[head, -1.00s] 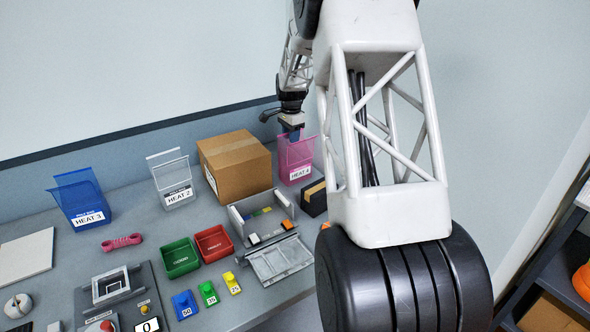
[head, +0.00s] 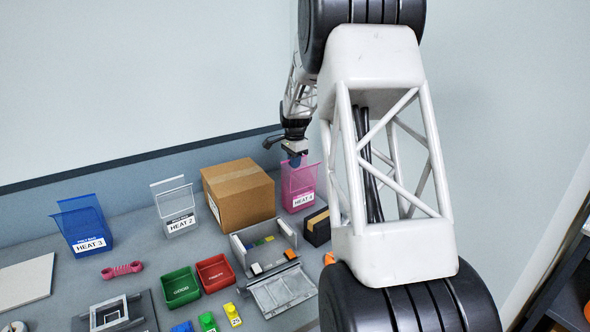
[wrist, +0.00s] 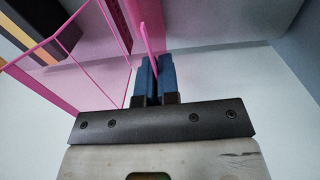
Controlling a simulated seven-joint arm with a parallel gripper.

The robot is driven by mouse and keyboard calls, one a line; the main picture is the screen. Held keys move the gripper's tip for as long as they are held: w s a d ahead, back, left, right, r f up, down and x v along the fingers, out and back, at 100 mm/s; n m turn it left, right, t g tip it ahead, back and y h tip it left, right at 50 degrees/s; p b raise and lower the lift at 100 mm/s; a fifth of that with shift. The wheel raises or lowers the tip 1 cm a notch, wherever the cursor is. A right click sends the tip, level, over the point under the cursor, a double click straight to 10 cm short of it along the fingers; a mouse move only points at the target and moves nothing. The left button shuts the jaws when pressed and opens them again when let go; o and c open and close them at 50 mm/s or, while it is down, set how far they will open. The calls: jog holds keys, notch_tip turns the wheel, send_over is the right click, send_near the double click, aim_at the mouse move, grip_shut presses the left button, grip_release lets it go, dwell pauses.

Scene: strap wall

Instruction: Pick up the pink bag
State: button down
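The pink bag (head: 300,186), labelled HEAT 4, stands upright at the back of the bench, right of the cardboard box. It is see-through, with a tall back panel. My gripper (head: 296,161) is at the top of that panel. In the wrist view, the blue fingers of my gripper (wrist: 157,68) are close together with a thin pink edge between them. The pink side and rim of the bag (wrist: 117,18) show at the left and top. The bag appears to rest on the bench; its base is hidden in the wrist view.
The cardboard box (head: 238,194) is close on the bag's left. A small black and tan box (head: 317,227) and a grey tray (head: 264,246) stand in front. The clear HEAT 2 bag (head: 176,208) and blue HEAT 3 bag (head: 84,226) are farther left. A wall rises behind.

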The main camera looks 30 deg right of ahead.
notch_tip(320, 180, up, 9)
jog(key=shift+r, duration=0.1)
dwell(0.4)
dwell(0.5)
